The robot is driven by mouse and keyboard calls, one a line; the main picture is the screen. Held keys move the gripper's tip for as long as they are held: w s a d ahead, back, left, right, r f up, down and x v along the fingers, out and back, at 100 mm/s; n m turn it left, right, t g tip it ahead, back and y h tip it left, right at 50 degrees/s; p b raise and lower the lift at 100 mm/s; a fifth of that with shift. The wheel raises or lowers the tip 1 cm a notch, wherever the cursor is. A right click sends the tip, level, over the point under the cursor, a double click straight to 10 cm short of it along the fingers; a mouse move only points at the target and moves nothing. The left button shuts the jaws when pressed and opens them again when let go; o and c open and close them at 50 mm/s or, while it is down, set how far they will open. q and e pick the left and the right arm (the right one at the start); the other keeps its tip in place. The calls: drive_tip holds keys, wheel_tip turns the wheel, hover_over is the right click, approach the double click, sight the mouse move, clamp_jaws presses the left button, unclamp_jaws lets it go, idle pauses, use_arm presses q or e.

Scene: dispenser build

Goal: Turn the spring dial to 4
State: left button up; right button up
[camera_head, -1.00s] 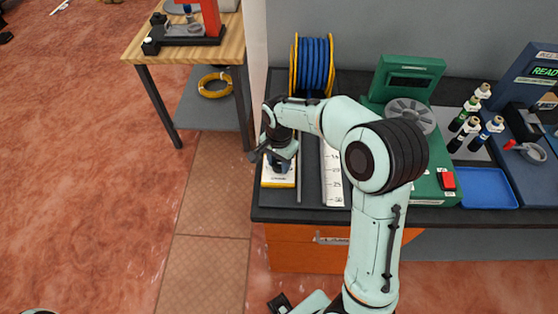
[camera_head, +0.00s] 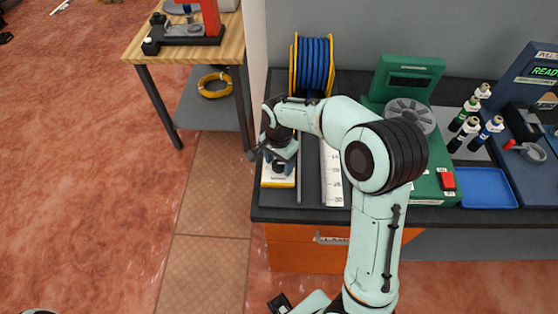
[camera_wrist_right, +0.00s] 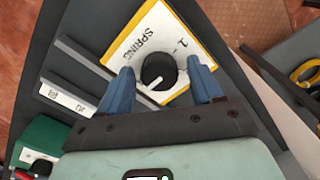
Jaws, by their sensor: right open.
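The spring dial is a round black knob (camera_wrist_right: 158,71) with a white pointer line, on a white plate with yellow edges (camera_wrist_right: 128,50) marked SPRING. In the right wrist view the pointer line aims to the lower left, and a "1" shows at the plate's upper right. My right gripper (camera_wrist_right: 160,68) is open. Its blue fingers stand on either side of the knob, with a gap showing on each side. In the head view my right gripper (camera_head: 279,167) is over the plate (camera_head: 278,182) at the bench's left end. My left gripper is not in view.
A ruler-like strip (camera_head: 332,180) lies right of the plate. A blue cable spool (camera_head: 313,65) stands behind. A green machine (camera_head: 436,185), small bottles (camera_head: 472,105) and a blue tray (camera_head: 487,188) are to the right. A wooden table (camera_head: 185,52) stands at the left.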

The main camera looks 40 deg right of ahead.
sight(279, 163)
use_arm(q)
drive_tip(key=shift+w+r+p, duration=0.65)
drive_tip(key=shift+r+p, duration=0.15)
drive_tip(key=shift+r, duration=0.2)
use_arm(e)
wheel_tip(279, 163, up, 13)
drive_tip(key=shift+r, duration=0.2)
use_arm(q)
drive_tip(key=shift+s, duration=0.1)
use_arm(e)
drive_tip(key=shift+f, duration=0.1)
